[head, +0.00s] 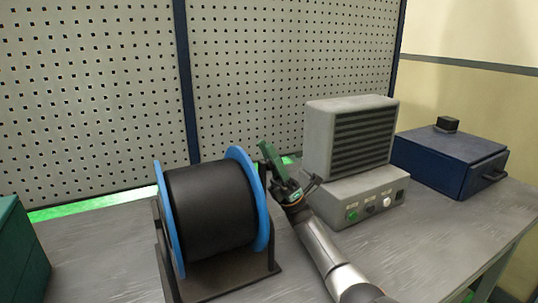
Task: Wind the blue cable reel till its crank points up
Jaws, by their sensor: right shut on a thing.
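The blue cable reel (264,215) stands on the bench at the left of centre, with black cable (209,208) wound between its two blue flanges. It sits in a dark stand (262,282). My right gripper (270,165) is at the upper right side of the reel, beside the right flange. It is shut on the reel's crank, which is mostly hidden by the gripper; a dark bit shows between flange and fingers. The crank's exact direction is hard to tell. My left gripper is not in view.
A grey vented unit (348,140) on a control box (362,205) with knobs stands close right of my right gripper. A dark blue box (448,160) is farther right. A green box (18,250) is at the left edge. A perforated panel (290,65) stands behind.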

